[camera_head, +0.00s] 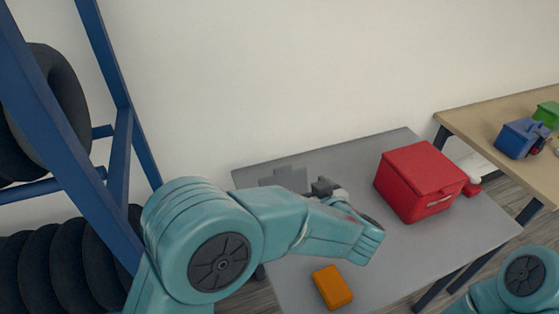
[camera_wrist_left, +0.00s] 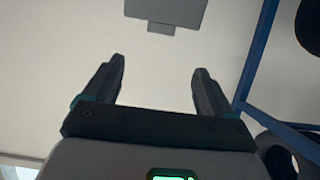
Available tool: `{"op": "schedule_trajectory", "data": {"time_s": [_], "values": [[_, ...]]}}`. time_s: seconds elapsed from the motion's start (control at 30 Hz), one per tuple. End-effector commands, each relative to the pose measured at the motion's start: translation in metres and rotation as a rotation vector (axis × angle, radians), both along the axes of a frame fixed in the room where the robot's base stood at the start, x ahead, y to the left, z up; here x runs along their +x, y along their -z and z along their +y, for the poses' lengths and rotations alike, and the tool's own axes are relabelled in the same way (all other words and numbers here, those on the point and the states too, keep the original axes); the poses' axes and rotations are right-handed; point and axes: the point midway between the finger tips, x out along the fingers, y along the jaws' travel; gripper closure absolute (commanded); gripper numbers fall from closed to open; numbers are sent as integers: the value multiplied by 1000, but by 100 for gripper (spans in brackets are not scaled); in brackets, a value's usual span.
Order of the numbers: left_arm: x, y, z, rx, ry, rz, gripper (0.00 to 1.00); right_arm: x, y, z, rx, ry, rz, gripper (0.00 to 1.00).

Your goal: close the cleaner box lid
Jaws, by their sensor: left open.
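A grey panel (camera_head: 285,180) with a small tab on its upper edge stands up from the grey table, behind my left arm; it looks like the raised lid of a grey box. The box body below it is hidden by my arm. The panel also shows at the top of the left wrist view (camera_wrist_left: 165,11), beyond the fingertips and apart from them. My left gripper (camera_head: 322,187) is just right of the panel in the head view. In the left wrist view its fingers (camera_wrist_left: 159,68) are spread with nothing between them. My right gripper is out of view.
A red box (camera_head: 418,180) with a pale handle stands on the table's (camera_head: 408,265) right side, a red-and-white item (camera_head: 474,186) beside it. An orange block (camera_head: 332,287) lies in front. A blue tyre rack (camera_head: 118,150) is left; a wooden table (camera_head: 500,115) is right.

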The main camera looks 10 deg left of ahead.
Motion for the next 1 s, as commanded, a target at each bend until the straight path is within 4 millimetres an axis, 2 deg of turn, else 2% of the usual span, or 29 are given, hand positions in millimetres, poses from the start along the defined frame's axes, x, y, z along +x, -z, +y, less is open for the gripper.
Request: {"op": "schedule_trajectory", "data": {"time_s": [0.13, 0.27, 0.7, 0.9, 1.0], "values": [[0, 2, 0, 0, -1, 0, 15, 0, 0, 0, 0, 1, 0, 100], [12, 8, 9, 1, -4, 2, 15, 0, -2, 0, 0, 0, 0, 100], [88, 47, 61, 0, -3, 1, 15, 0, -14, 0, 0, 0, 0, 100], [112, 59, 76, 0, -1, 1, 15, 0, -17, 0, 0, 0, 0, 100], [118, 61, 80, -1, 0, 1, 15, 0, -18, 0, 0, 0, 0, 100]]}}
